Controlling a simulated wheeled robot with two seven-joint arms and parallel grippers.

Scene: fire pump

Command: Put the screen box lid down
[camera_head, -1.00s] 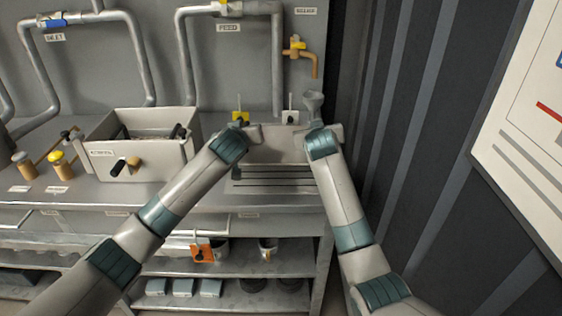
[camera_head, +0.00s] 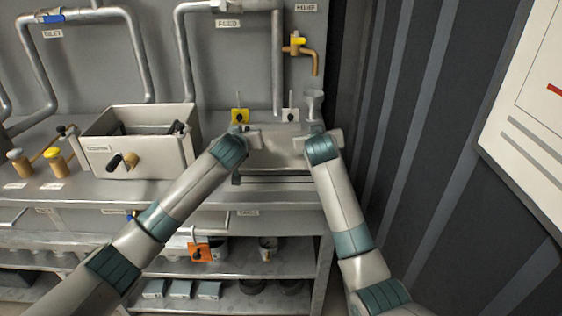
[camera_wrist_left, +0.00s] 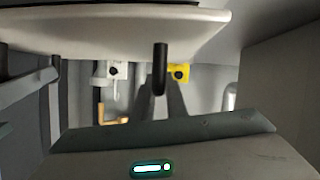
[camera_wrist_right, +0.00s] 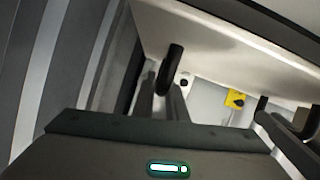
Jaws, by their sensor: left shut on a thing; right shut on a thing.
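The screen box lid (camera_head: 276,152) is a pale grey panel held between my two grippers, above the slatted opening (camera_head: 280,181) in the counter at the right. My left gripper (camera_head: 252,138) is shut on a black handle (camera_wrist_left: 160,60) at the lid's left side. My right gripper (camera_head: 320,137) is shut on another black handle (camera_wrist_right: 173,62) at its right side. The lid's pale face also shows in the left wrist view (camera_wrist_left: 100,30) and the right wrist view (camera_wrist_right: 225,45). My wrists hide the lid's ends. Whether its front edge touches anything is unclear.
An open grey box (camera_head: 138,150) with a crank stands on the counter to the left. Yellow (camera_head: 240,116) and white (camera_head: 290,115) switch plates, a funnel (camera_head: 314,103) and a brass tap (camera_head: 308,56) are behind the lid. A dark ribbed wall (camera_head: 420,150) is close on the right.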

